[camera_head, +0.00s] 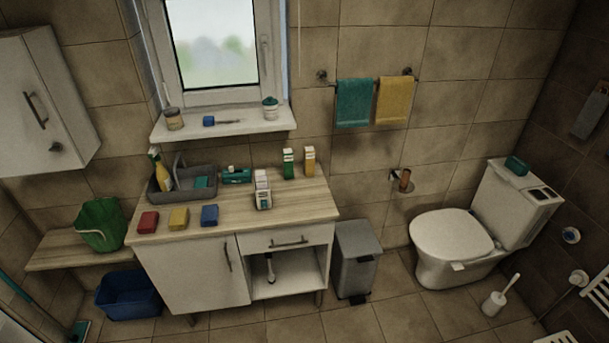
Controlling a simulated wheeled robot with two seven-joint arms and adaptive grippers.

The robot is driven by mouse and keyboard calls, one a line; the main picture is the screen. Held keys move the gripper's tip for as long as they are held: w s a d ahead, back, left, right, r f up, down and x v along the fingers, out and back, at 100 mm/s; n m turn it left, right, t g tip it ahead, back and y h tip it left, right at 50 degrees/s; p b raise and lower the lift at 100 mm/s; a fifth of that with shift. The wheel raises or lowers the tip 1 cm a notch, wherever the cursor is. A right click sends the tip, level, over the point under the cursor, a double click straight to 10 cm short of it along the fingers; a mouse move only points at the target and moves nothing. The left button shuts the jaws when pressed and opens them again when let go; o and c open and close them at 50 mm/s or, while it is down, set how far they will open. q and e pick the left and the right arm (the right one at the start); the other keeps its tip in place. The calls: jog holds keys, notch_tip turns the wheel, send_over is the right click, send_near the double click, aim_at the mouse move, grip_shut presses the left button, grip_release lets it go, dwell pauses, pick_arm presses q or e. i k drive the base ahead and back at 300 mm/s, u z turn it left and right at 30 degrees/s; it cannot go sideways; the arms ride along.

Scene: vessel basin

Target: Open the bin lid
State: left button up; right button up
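A grey pedal bin (357,262) stands on the floor between the wooden-topped cabinet and the toilet. Its flat lid (357,237) looks shut. A dark pedal (358,298) sticks out low at its front. Neither of my grippers shows in the head view, so nothing is seen near or touching the bin. The inside of the bin is hidden by the lid.
The cabinet (190,272) stands close to the bin's left, with an open compartment under its drawer. The toilet (450,238) is to the right, with a toilet brush (497,297) beside it. The tiled floor (405,318) before the bin is clear.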

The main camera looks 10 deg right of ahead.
aim_at(357, 239)
jog(key=u, duration=0.15)
jog(key=k, duration=0.35)
jog(key=z, duration=0.85)
jog(key=i, duration=1.7)
jog(key=u, duration=0.7)
